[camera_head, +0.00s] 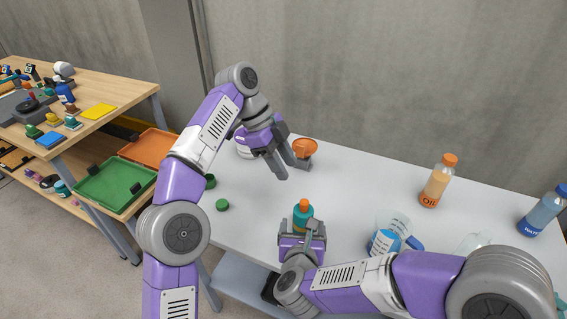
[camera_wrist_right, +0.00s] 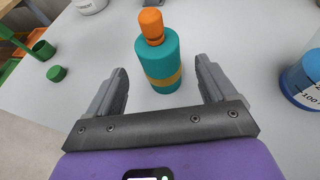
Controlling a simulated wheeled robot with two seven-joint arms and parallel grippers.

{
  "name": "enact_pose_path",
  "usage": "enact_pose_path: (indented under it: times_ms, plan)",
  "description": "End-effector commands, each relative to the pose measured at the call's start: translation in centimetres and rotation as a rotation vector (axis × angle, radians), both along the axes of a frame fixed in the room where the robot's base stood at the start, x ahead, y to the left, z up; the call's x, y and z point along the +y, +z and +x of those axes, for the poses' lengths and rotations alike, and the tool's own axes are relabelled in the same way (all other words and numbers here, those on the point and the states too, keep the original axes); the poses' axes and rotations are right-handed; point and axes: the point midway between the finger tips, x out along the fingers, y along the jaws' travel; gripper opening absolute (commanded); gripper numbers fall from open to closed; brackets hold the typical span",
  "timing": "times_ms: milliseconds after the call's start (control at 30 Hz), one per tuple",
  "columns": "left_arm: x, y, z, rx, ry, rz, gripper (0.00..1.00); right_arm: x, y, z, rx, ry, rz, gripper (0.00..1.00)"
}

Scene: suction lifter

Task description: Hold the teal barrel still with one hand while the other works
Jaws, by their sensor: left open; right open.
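The teal barrel (camera_wrist_right: 160,62) has an orange top (camera_wrist_right: 151,24) and a tan band. It stands upright on the light table, and in the head view the barrel (camera_head: 303,214) is partly hidden by my right gripper. My right gripper (camera_wrist_right: 163,88) is open, with one finger to each side of the barrel's lower part and a gap on both sides. My left gripper (camera_head: 290,168) is open and empty above the table, behind and to the left of the barrel in the head view. Its fingers are near an orange funnel-like piece on a grey stand.
The orange funnel-like piece (camera_head: 305,147) is at the back. A green cap (camera_head: 222,205) and a green cup (camera_head: 210,181) lie left. An oil bottle (camera_head: 437,184), a water bottle (camera_head: 543,212) and a clear jug (camera_head: 393,226) stand right. A wooden bench (camera_head: 130,90) is far left.

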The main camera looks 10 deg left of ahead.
Motion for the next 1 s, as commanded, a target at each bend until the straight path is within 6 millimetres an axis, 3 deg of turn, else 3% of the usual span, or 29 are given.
enact_pose_path:
  times_ms: [167,600,1000]
  plan:
    - [0.0,0.2,-0.4,0.015,-0.027,-0.006,0.43,0.0,-0.4,0.8,0.002,-0.001,0.001,0.84]
    - [0.0,0.2,-0.4,0.014,-0.025,-0.004,0.43,0.0,-2.6,6.3,0.0,-0.001,0.0,0.84]
    - [0.0,0.2,-0.4,0.014,-0.024,-0.004,0.43,0.0,-2.9,7.0,0.0,0.0,-0.001,0.83]
